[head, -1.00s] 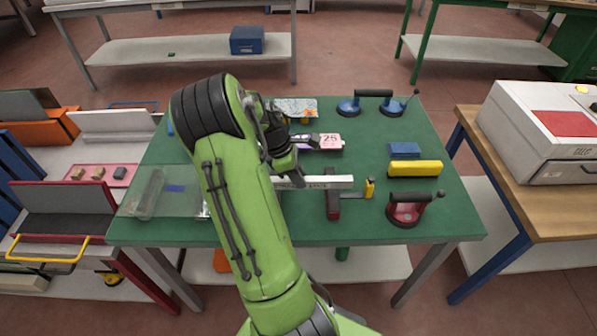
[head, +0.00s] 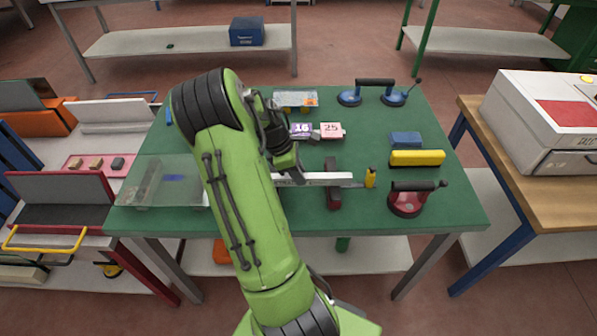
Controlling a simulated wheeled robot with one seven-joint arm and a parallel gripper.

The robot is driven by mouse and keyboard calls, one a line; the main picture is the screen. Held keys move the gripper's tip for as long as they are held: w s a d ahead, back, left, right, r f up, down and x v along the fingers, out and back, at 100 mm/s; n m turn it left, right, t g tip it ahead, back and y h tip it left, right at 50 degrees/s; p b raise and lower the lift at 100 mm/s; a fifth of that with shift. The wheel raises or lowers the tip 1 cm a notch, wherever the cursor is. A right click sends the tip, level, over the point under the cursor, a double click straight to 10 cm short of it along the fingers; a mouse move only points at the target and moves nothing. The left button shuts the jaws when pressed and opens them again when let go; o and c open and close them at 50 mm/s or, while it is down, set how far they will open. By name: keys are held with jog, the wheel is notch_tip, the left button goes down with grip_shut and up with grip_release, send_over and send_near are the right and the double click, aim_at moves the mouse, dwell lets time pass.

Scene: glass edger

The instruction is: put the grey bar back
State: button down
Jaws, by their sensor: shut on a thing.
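The grey bar (head: 318,179) is long and pale, lying left to right in the picture over the front middle of the green table. My gripper (head: 288,172) is shut on the bar near its left end; my arm hides part of the fingers. The bar crosses over a dark red block (head: 333,196) that shows on both sides of it. I cannot tell whether the bar touches this block. The bar's right end is close to a small yellow-handled tool (head: 370,177).
A red suction lifter (head: 406,203) and a yellow block (head: 417,158) are to the right. A blue block (head: 405,139) and a blue suction lifter (head: 375,90) are farther back. Number blocks (head: 330,130) stand behind the bar. A clear glass sheet (head: 150,185) lies left.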

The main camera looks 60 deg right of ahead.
jog(key=shift+f, duration=0.4)
jog(key=c, duration=0.9)
grip_release()
jog(key=p+v, duration=0.4)
jog(key=v, duration=1.1)
jog(key=shift+w+r, duration=0.15)
jog(key=shift+r, duration=0.15)
